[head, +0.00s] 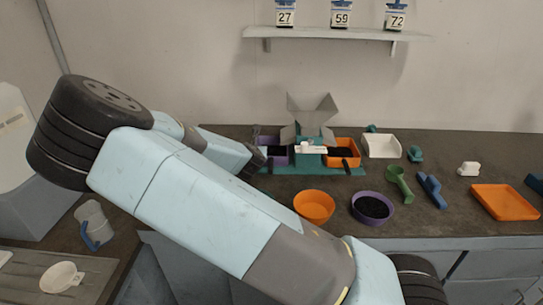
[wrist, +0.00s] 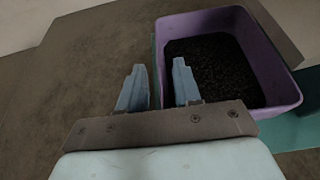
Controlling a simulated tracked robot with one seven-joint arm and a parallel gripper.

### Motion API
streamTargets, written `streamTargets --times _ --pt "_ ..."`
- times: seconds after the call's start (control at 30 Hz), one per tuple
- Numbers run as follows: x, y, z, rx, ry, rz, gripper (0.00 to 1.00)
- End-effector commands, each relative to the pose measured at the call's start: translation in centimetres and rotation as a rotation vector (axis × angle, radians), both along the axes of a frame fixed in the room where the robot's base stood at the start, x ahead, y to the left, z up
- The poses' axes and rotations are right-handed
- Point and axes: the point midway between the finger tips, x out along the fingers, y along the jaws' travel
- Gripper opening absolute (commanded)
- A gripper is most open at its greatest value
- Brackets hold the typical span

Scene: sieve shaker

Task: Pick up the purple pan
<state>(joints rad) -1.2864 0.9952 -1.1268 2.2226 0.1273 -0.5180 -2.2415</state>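The purple pan (wrist: 275,75) is a rectangular tub holding dark granules. In the wrist view it is at the upper right. In the head view the purple pan (head: 278,161) stands left of the grey hopper, partly behind my arm. My gripper (wrist: 158,63) is open at the pan's left side. In the wrist view one finger appears outside the left wall and the other overlaps the pan's inside, with the wall line between them. I cannot tell how deep the fingers reach or whether they touch. A round purple bowl (head: 373,208) with dark granules stands nearer the front edge.
The grey hopper (head: 312,108) and the orange pan (head: 343,153) stand right of the purple pan on a teal base (head: 340,170). An orange bowl (head: 314,206), a green scoop (head: 400,183) and an orange tray (head: 505,202) lie further right. Bare counter lies left of the pan.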

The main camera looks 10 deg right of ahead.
Motion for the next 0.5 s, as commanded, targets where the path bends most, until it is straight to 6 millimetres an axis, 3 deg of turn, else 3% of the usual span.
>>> streamTargets --times 0.33,0.5 --pt "0.44 -0.11 -0.18 0.001 0.0 0.0 0.33" --pt "0.43 -0.11 -0.17 0.001 0.0 0.0 0.17"
